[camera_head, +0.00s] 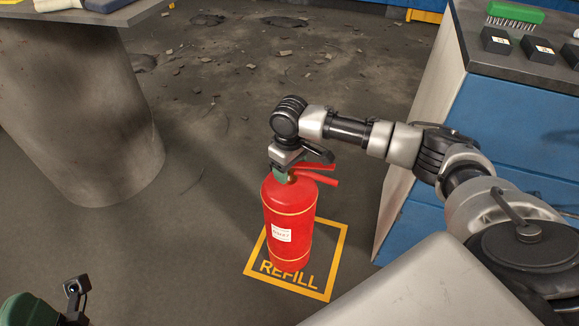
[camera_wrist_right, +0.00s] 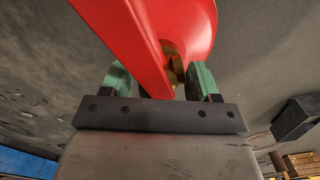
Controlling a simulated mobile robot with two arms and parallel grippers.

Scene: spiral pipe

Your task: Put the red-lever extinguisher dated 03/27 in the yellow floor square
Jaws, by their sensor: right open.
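A red extinguisher (camera_head: 290,225) with red levers (camera_head: 318,175) stands upright on the floor at the back part of the yellow floor square (camera_head: 337,262), which is marked REFILL. Its white label (camera_head: 281,235) is too small to read. My right gripper (camera_head: 290,176) is at the extinguisher's top, just below the levers. In the right wrist view, its green-padded fingers (camera_wrist_right: 160,80) are open on either side of the brass neck (camera_wrist_right: 176,70), with a red lever passing above.
A blue cabinet (camera_head: 480,130) stands close on the right, with small black boxes and a green brush on top. A thick concrete-like pillar (camera_head: 75,110) supports a table at left. Rubble lies behind.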

